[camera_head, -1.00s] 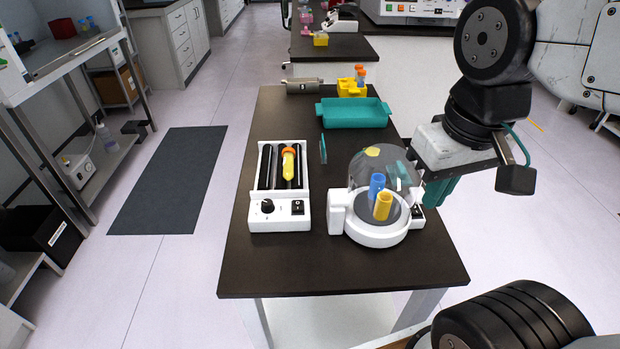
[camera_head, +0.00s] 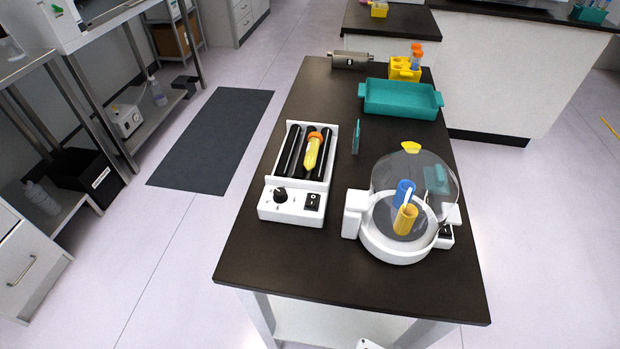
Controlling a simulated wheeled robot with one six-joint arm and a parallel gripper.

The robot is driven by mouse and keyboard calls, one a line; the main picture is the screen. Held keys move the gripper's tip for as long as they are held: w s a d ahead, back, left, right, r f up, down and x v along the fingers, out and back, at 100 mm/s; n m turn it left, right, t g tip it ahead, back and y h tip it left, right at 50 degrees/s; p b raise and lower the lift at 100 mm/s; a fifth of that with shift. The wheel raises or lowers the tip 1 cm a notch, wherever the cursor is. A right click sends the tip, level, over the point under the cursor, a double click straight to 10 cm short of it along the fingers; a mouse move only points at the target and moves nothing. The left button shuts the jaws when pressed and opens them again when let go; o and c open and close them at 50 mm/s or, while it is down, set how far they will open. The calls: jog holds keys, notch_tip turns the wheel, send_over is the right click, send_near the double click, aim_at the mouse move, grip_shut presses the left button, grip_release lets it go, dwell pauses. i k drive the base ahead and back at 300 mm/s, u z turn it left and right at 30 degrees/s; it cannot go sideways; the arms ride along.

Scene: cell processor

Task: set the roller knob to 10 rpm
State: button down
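The tube roller (camera_head: 291,207) stands on the dark bench, left of the centrifuge. Its round black knob (camera_head: 281,195) is on the white front panel, left of a black rocker switch (camera_head: 313,201). The pointer and the rpm marks on the knob are too small to read. A yellow tube with an orange cap (camera_head: 315,149) lies on the black rollers. My gripper is not in view, so its state is hidden.
A domed centrifuge (camera_head: 402,242) with a blue and a yellow insert stands right of the roller. Behind are a teal tray (camera_head: 402,112), a yellow rack (camera_head: 404,69) and a grey cylinder (camera_head: 350,60). The bench front is bare.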

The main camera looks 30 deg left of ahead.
aim_at(280, 196)
jog(key=k, duration=0.5)
jog(key=u, duration=1.2)
jog(key=i, duration=0.5)
jog(key=u, duration=0.35)
jog(key=k, duration=0.4)
jog(key=z, duration=0.5)
jog(key=i, duration=0.5)
